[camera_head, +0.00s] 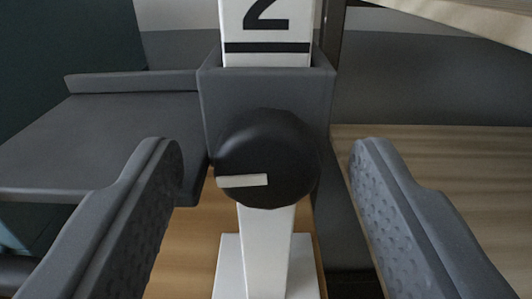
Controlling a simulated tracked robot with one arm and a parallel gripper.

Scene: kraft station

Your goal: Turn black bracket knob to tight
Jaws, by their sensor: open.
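The black bracket knob (285,150) is a round dial on the front of a dark grey bracket (220,90). Its white pointer mark runs from the centre toward the left, close to level and tipped slightly down at its left end. My gripper (266,160) is open. One finger is at the left of the knob and the other at the right, with a gap on both sides. Neither finger appears to touch it, though how far they are from it in depth I cannot tell.
A white post (267,250) passes through the bracket and shows a black "2" and a black line above it. A grey shelf (120,140) extends left from the bracket. A wooden surface (450,160) lies at the right, and a pale wooden edge (470,15) crosses the top right.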

